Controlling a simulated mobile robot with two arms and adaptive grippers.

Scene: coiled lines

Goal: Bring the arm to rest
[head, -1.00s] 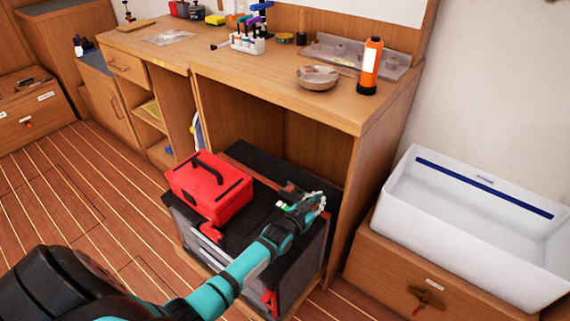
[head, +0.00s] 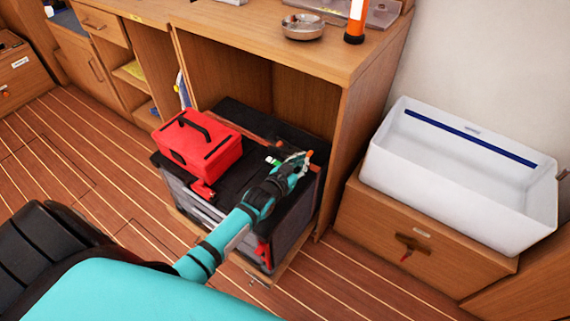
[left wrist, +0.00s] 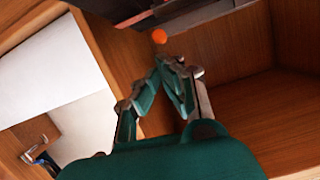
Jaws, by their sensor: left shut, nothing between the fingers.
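My left arm reaches in from the lower left in the head view. My left gripper (head: 297,161) is over the right part of a dark crate's top (head: 238,113), to the right of a red toolbox (head: 198,146). I cannot tell its height above the crate. In the left wrist view the gripper's fingers (left wrist: 172,68) are closed together with nothing held. A small orange round thing (left wrist: 159,36) shows just beyond the fingertips; I cannot tell what it is. My right gripper is out of view.
The crate stands partly under a wooden workbench (head: 270,45), whose side panel (head: 352,140) rises right of the gripper. A white basin (head: 460,170) sits on a wooden cabinet at right. A bowl (head: 303,27) and an orange flashlight (head: 356,18) stand on the bench. Floor at left is clear.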

